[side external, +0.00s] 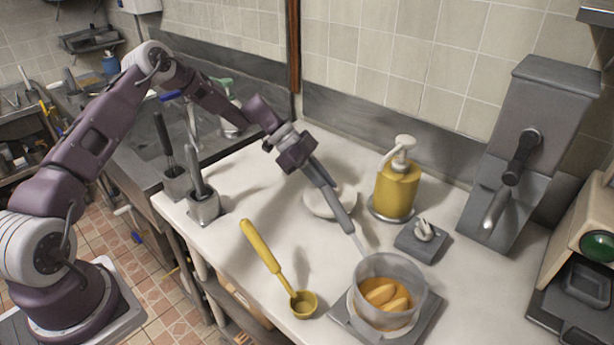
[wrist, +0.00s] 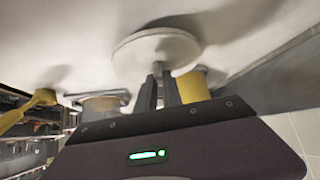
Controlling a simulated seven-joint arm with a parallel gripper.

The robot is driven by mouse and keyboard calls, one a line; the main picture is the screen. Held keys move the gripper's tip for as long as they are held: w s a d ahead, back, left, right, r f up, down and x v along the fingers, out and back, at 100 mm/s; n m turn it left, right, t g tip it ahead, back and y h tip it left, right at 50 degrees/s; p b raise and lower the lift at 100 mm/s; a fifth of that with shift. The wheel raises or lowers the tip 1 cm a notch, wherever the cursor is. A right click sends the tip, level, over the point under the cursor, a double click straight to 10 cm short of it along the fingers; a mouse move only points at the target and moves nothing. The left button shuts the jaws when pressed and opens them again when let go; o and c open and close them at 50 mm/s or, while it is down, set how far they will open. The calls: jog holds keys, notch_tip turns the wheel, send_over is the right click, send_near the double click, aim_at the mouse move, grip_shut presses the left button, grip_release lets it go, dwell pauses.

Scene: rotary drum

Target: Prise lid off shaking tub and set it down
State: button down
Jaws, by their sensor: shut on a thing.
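My gripper (side external: 318,172) tilts down to the right over the counter.
A yellow ladle (side external: 264,250) lies left of the tub. A yellow pump bottle (side external: 397,190) and a small grey block (side external: 420,245) stand behind it. A grey dispenser (side external: 535,120) is at right. Tool holders (side external: 204,207) stand at the left edge. The counter's left middle is clear.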

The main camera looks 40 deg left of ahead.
jog(key=d+r+m+g, duration=0.1)
jog(key=d+r+m, duration=0.1)
jog(key=d+r+m+g, duration=0.1)
jog(key=d+r+g, duration=0.1)
jog(key=shift+s+d+m, duration=0.2)
jog(key=shift+d+m, duration=0.1)
jog(key=shift+m, duration=0.1)
jog(key=shift+h, duration=0.3)
jog(key=shift+f, duration=3.1)
jog(key=c, duration=1.4)
grip_release()
jog(key=v, duration=0.7)
